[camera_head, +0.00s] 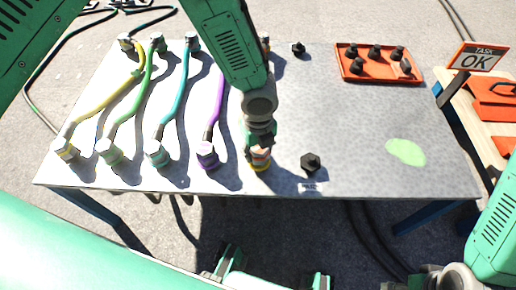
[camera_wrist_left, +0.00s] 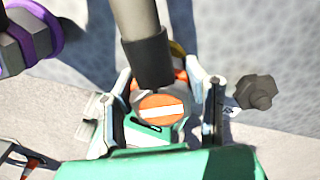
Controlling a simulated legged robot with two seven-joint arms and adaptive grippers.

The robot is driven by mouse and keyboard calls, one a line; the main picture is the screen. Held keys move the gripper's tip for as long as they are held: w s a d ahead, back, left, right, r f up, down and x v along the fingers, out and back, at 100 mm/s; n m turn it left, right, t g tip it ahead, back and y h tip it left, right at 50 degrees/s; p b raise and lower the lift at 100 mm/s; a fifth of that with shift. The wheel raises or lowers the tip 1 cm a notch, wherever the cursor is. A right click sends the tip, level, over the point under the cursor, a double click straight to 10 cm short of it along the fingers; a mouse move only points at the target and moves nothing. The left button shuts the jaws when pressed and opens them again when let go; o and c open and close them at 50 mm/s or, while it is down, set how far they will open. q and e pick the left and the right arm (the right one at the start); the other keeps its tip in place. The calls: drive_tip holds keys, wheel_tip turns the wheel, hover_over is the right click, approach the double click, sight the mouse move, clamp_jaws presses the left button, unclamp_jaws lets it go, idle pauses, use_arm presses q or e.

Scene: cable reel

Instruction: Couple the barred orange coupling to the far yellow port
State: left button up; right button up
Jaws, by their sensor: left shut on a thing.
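The barred orange coupling (camera_wrist_left: 160,106) shows in the left wrist view as an orange face with a white bar. A dark-sleeved grey hose (camera_wrist_left: 150,55) stands up beside it. My left gripper (camera_wrist_left: 165,110) is shut on the coupling, with a finger on each side. In the head view, my left gripper (camera_head: 259,143) reaches down to the orange-and-white coupling (camera_head: 260,155) at the table's near edge. A yellow ring (camera_head: 262,166) shows just under it; part of it also shows in the wrist view (camera_wrist_left: 178,48). I cannot tell whether they are seated together.
Yellow (camera_head: 100,98), green (camera_head: 135,110), teal (camera_head: 178,98) and purple (camera_head: 215,110) hoses run across the table's left half. A black cap (camera_head: 311,161) stands right of my gripper. An orange tray (camera_head: 350,72) holds dark caps.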

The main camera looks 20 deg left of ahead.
use_arm(q)
drive_tip(key=shift+f, duration=0.45)
drive_tip(key=o, duration=1.4)
drive_tip(key=shift+c, duration=0.2)
wheel_tip(320, 180, up, 12)
drive_tip(key=shift+w, duration=0.1)
